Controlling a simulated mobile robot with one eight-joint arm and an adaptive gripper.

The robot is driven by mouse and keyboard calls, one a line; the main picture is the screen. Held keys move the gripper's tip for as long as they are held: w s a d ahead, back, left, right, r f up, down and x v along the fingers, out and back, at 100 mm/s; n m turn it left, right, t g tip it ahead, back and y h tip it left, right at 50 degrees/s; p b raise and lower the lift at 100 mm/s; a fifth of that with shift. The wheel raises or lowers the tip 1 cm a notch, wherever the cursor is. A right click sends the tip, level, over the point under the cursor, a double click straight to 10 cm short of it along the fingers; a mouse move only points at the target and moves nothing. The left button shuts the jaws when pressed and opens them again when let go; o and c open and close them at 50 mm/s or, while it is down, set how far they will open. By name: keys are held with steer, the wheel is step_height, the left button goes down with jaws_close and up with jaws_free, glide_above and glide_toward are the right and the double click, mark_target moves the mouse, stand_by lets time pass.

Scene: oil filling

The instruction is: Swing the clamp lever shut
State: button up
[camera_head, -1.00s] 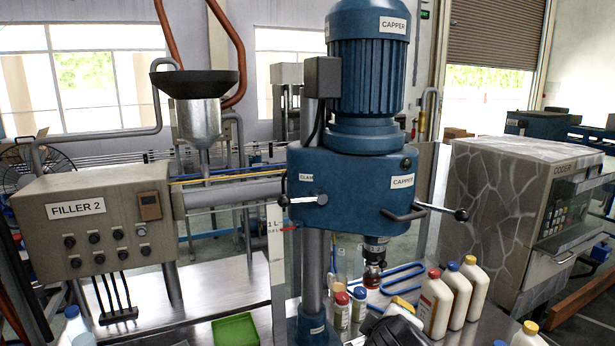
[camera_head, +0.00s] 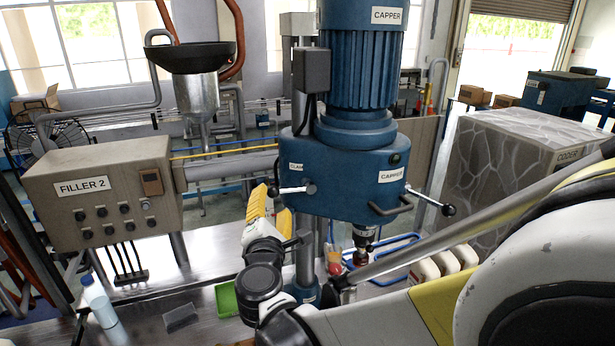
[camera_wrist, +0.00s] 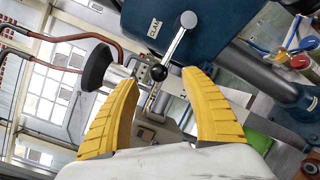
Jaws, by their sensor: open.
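The clamp lever (camera_head: 291,190) is a silver rod on the left side of the blue capper head (camera_head: 345,180), under a partly covered clamp label. In the head view it points left from its hub. In the wrist view the clamp lever (camera_wrist: 174,45) runs from a round hub down to a dark ball knob (camera_wrist: 158,73). My gripper (camera_head: 272,196) has yellow fingers and is at the lever's free end. In the wrist view my gripper (camera_wrist: 161,78) is open, with the knob showing between the fingertips. I cannot tell whether either finger touches it.
A second lever (camera_head: 430,200) sticks out on the capper's right. The grey column (camera_head: 305,250) stands close to my gripper. Filler 2 (camera_head: 100,190) is at left. A green tray (camera_head: 226,298) and a bottle (camera_head: 98,302) are on the bench. White bottles (camera_head: 445,262) stand right, partly behind my arm.

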mark_target(274, 196)
steer(key=w, duration=0.5)
steer(key=shift+a, duration=0.25)
